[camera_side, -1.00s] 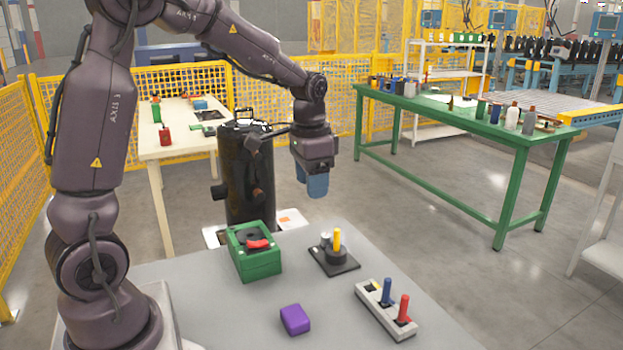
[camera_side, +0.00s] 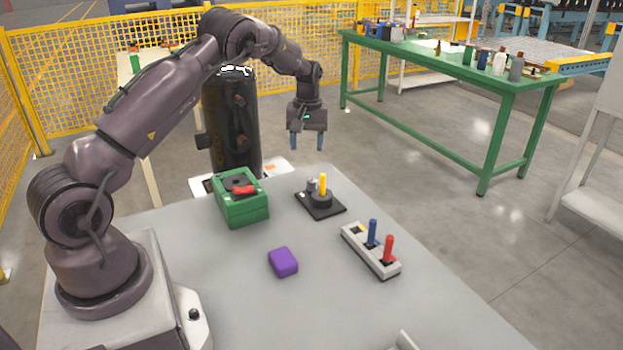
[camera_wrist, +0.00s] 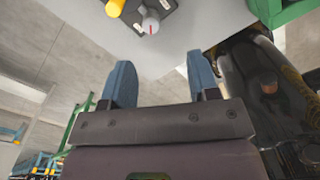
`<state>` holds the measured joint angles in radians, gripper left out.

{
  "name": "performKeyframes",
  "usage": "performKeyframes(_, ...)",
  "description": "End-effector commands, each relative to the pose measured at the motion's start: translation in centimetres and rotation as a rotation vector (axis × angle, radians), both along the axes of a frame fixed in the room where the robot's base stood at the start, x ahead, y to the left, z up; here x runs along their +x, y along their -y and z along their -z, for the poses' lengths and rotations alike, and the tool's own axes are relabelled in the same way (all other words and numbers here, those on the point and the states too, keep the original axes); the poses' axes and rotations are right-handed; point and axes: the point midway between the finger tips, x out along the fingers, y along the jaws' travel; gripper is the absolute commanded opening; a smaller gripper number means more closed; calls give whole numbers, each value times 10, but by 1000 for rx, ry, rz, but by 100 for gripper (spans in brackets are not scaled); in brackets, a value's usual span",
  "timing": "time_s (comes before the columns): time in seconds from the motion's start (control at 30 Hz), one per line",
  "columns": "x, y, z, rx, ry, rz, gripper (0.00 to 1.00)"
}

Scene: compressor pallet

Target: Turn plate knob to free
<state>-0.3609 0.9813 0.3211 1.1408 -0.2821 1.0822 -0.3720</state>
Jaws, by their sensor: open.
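A black plate (camera_side: 333,209) lies on the grey table, with a yellow upright handle (camera_side: 323,184) and a small grey knob (camera_side: 312,184) on it. The wrist view shows the light grey knob (camera_wrist: 150,25) at the top, with a red mark, beside the yellow handle (camera_wrist: 115,7). My gripper (camera_side: 306,145) points down, open and empty, behind and above the plate near the table's far edge. Its two blue fingers show apart in the wrist view (camera_wrist: 162,75), with the knob beyond them and not between them.
A green box (camera_side: 243,212) with a red handle stands left of the plate. A grey block (camera_side: 362,251) with blue and red levers is to the right. A purple block (camera_side: 283,262) lies in front. A black tank (camera_side: 232,125) stands behind the table, close to my arm.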

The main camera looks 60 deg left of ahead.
Motion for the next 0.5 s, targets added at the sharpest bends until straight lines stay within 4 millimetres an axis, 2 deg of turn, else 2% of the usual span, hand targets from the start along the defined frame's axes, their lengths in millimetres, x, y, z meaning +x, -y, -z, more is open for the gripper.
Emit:
performKeyframes(0.1,14,-3,-14,2,45,-157,55)
performKeyframes(0.27,13,-1,-9,-7,39,-241,55)
performKeyframes(0.37,12,0,1,-8,37,-245,55)
performKeyframes(0.5,12,0,27,-9,36,-243,55)
